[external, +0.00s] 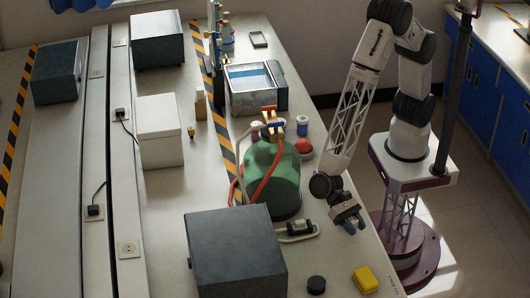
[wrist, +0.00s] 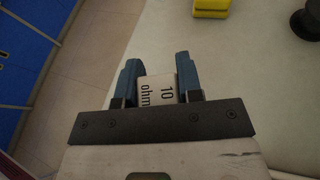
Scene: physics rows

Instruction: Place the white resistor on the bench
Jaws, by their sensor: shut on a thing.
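The white resistor (wrist: 158,91), a small block marked "10 ohm", sits between the two blue fingers of my gripper (wrist: 160,85) in the wrist view. My gripper is shut on it. In the external view my gripper (external: 349,219) hangs at the right edge of the bench (external: 345,250), to the right of the green bottle. I cannot make out the resistor there. In the wrist view the bench edge runs beside the gripper, with the floor on the left and the pale bench top (wrist: 245,70) on the right.
A yellow block (external: 364,280) and a black round knob (external: 316,285) stand near the front of the bench. A green bottle (external: 270,180) with red tubing and a dark grey box (external: 235,255) stand to the left. Bare bench top lies between the gripper and the yellow block.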

